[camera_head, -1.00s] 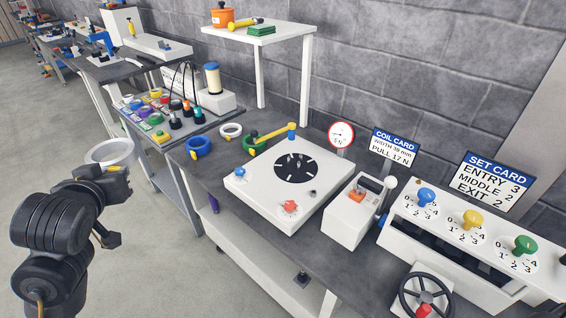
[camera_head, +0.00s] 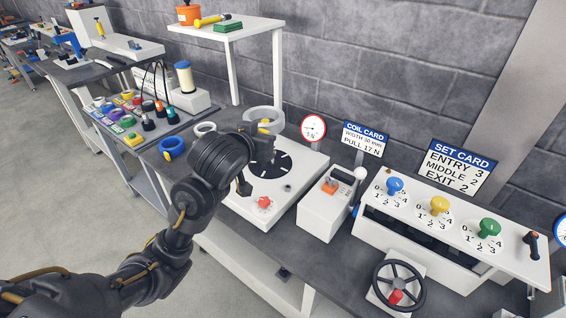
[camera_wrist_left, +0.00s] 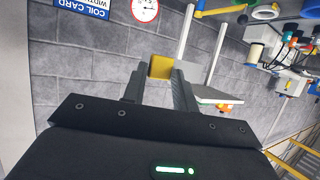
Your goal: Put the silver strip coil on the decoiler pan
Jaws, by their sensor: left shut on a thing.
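The silver strip coil (camera_head: 279,112) is a pale ring with a yellow piece (camera_head: 264,122) on its near side. My left gripper (camera_head: 258,127) is shut on it and holds it raised, appearing behind the pan in the head view. In the left wrist view the yellow piece (camera_wrist_left: 161,67) is between the fingertips; the ring itself is not clear there. The decoiler pan (camera_head: 270,164) is a black disc with pale marks on a white box (camera_head: 245,207). My left forearm and wrist hide its left part. My right gripper is not in view.
A blue coil (camera_head: 172,146) and a white coil (camera_head: 205,128) lie on the bench left of the arm. A yellow arm with a blue end (camera_wrist_left: 222,10) shows in the wrist view. A white lever box (camera_head: 322,212) stands right of the decoiler. A white shelf (camera_head: 235,30) stands behind.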

